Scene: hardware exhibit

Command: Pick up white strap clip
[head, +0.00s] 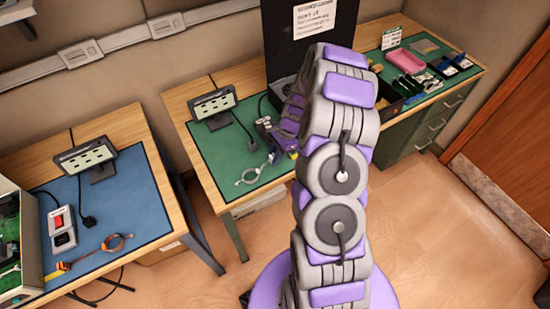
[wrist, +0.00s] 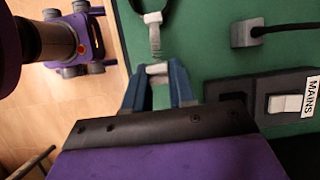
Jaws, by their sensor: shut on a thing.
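The white strap clip (wrist: 157,69) shows as a small pale piece between the blue fingertips in the wrist view. My gripper (wrist: 159,74) is shut on it, low over the green mat. A strap with pale fittings (wrist: 153,18) runs from the clip toward the top of the wrist view. In the head view the pale looped strap (head: 248,176) lies near the front edge of the green mat (head: 222,165). My arm covers much of the middle of the head view, and the clip itself is too small to make out there.
A dark switch box labelled MAINS (wrist: 285,103) sits right of the fingers, with a grey plug (wrist: 243,34) above it. The left table has an orange strap (head: 118,241).

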